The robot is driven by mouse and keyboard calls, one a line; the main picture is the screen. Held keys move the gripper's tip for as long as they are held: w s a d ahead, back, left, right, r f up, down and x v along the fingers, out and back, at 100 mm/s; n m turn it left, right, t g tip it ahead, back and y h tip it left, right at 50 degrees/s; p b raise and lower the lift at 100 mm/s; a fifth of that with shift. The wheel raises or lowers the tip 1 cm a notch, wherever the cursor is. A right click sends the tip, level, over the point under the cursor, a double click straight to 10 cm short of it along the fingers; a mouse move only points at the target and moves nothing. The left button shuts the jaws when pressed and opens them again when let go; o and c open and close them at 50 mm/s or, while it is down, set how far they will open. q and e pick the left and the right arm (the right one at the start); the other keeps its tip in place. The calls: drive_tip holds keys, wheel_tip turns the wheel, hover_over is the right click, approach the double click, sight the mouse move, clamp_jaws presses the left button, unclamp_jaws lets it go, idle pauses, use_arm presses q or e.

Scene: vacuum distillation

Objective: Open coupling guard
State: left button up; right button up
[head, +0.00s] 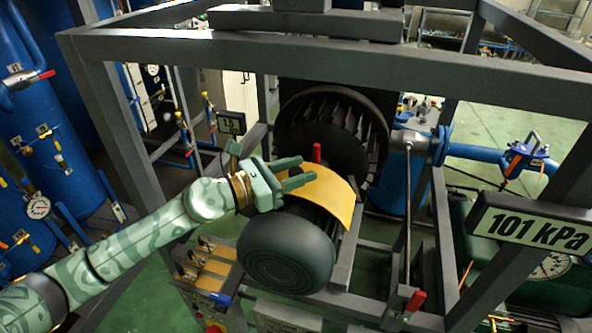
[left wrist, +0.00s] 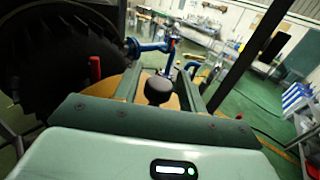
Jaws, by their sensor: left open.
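The coupling guard (head: 335,198) is a curved orange-yellow cover in the middle of the head view. It lies over the shaft between a dark finned wheel and a dark rounded motor housing. My left gripper (head: 307,170) is open, above the guard's left part. In the left wrist view, a black knob (left wrist: 158,90) shows between the two fingers of my left gripper (left wrist: 161,82), with the yellow guard (left wrist: 174,102) behind it. I cannot tell whether the fingers touch the knob. My right gripper is not in view.
A red handle (head: 316,152) stands upright just behind the guard. The finned wheel (head: 333,132) is at the back and the motor housing (head: 287,252) in front. Grey frame beams (head: 330,50) surround the machine. A pressure display (head: 530,226) hangs at the right.

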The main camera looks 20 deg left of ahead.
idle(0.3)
use_arm(q)
drive_tip(key=shift+s+a+f, duration=0.1)
drive_tip(key=shift+s+a, duration=0.1)
drive_tip(key=b+v, duration=0.9)
drive_tip(key=v, duration=0.6)
drive_tip(key=shift+s+a+b, duration=0.25)
drive_tip(key=shift+s+b, duration=0.05)
